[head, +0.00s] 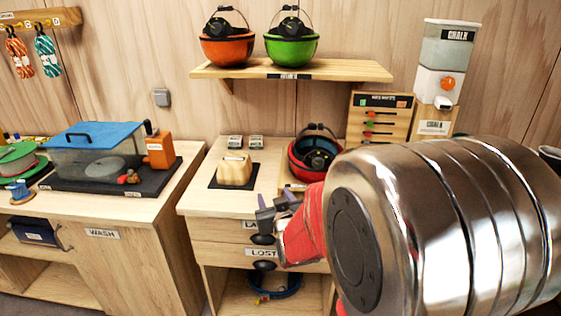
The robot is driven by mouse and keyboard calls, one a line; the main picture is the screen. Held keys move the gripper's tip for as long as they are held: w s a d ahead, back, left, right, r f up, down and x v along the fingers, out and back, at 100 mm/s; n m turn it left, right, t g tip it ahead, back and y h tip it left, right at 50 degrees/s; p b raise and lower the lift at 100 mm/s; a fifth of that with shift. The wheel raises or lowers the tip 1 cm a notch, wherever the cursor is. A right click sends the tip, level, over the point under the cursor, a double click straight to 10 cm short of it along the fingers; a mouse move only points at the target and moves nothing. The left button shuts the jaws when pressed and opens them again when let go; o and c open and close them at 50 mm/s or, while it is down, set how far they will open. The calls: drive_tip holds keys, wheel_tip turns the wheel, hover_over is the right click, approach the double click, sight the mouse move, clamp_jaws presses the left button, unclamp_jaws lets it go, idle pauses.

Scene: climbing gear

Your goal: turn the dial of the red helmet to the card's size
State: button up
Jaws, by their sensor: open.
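The red helmet (301,168) lies upside down on the middle counter, with dark padding and a blue part inside. My arm hides its right side, and I cannot make out its dial or any number on it. My gripper (270,208) is open and empty, in front of the helmet and to its lower left in the picture, over the counter's front edge. No size card can be told for sure; a small pale label lies on the wooden block (234,171), too small to read.
My large arm link fills the lower right. Orange (228,50) and green (291,49) helmets sit on the wall shelf (340,71). Two small boxes stand behind the block. A board with coloured pegs (378,118) and a chalk dispenser (445,65) stand at the right. The wash counter (90,208) is left.

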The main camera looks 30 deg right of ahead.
drive_tip(key=s+d+f+m+t+h, duration=0.1)
drive_tip(key=s+d+f+t+h, duration=0.1)
drive_tip(key=d, duration=0.4)
drive_tip(key=s+d+f+t+h, duration=0.2)
drive_tip(key=s+d+t+h, duration=0.1)
drive_tip(key=d, duration=0.3)
drive_tip(key=shift+s+f+m+h, duration=0.4)
drive_tip(key=shift+s+h, duration=0.4)
drive_tip(key=shift+s, duration=0.1)
drive_tip(key=shift+d, duration=0.1)
